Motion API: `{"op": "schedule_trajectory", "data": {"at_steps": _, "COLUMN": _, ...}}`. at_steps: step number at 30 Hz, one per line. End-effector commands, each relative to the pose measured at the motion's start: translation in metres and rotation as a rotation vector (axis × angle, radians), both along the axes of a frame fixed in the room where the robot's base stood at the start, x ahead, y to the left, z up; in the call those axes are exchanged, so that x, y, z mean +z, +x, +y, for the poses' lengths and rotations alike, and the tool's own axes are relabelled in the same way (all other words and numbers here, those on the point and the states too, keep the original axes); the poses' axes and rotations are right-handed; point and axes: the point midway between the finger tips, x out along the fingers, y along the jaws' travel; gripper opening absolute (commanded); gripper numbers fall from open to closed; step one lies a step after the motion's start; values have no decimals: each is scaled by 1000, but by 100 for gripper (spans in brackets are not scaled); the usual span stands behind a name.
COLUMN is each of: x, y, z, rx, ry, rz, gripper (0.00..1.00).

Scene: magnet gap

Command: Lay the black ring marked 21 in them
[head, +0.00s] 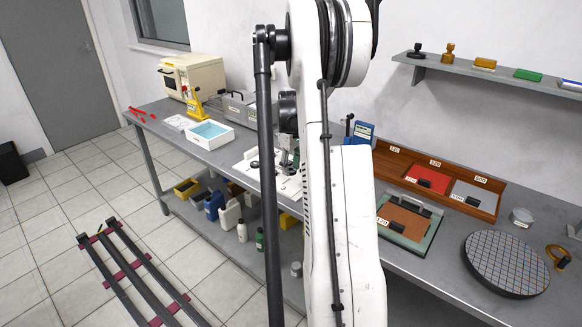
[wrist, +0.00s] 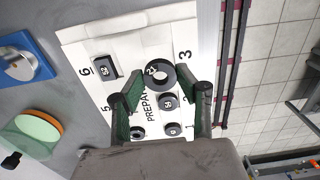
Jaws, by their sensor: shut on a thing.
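The black ring (wrist: 160,76) shows in the wrist view with a small white mark on its upper left, too small to read surely. My gripper (wrist: 160,80) has its green-padded fingers on either side of the ring, shut on it. Beneath lies a white board (wrist: 75,32) with numbers along its edges and the word PREPARE, partly covered. Several black marked pieces stand on it, one at the 6 (wrist: 104,67) and others between my fingers (wrist: 168,102).
In the wrist view a blue tray (wrist: 22,58) and a green-orange disc (wrist: 38,128) lie left of the board. The bench edge and tiled floor are to the right. In the head view, a white box with blue inside (head: 222,144) stands left along the bench.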

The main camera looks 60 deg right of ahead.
Motion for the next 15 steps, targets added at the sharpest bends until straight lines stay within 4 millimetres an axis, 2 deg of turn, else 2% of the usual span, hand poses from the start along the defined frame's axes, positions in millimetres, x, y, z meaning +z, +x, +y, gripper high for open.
{"op": "schedule_trajectory", "data": {"at_steps": 15, "x": -38, "y": 0, "z": 0, "rx": 0, "ry": 0, "rz": 0, "gripper": 10}}
